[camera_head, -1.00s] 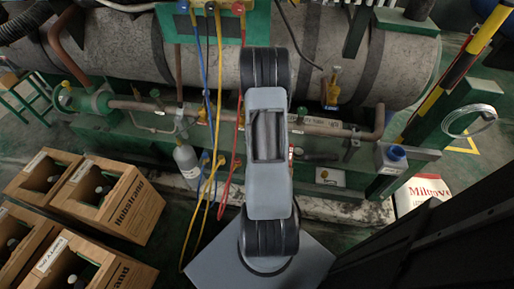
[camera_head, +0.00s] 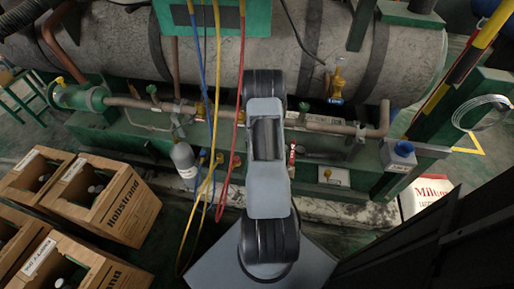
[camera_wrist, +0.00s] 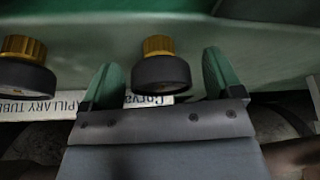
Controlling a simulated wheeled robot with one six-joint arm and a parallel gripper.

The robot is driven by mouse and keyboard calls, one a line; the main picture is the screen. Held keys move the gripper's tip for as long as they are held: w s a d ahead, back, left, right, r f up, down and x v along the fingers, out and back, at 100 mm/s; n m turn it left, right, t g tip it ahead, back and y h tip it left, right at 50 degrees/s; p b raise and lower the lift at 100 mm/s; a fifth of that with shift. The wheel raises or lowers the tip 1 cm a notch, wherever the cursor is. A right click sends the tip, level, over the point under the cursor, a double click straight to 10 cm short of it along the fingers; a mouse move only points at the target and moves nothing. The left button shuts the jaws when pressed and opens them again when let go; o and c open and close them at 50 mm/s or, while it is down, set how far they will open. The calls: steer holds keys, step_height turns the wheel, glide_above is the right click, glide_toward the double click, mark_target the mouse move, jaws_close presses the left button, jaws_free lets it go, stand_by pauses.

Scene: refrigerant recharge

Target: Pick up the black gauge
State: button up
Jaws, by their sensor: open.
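In the wrist view, a black gauge (camera_wrist: 161,74) with a brass-coloured fitting (camera_wrist: 158,45) on top sits between the two green fingers of my gripper (camera_wrist: 157,82). The gripper is open, and I see a gap between the gauge and each finger. A second black gauge (camera_wrist: 27,77) with a similar brass fitting is to the left, outside the left finger. In the head view, my arm covers the middle of the scene, and my gripper and the gauge between its fingers cannot be made out.
A label strip (camera_wrist: 60,106) lies behind the gauges. Blue, yellow and red (camera_head: 240,110) hoses hang left of my arm. A grey cylinder (camera_head: 184,160) stands by the pipes. Wooden crates (camera_head: 125,205) fill the lower left, and a large tank (camera_head: 330,60) spans the back.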

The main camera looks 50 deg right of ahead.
steer(key=shift+w+d+f, duration=0.1)
steer(key=shift+w+f, duration=0.05)
steer(key=shift+f, duration=0.3)
steer(key=shift+c, duration=0.4)
steer(key=c, duration=1)
steer(key=shift+r, duration=0.2)
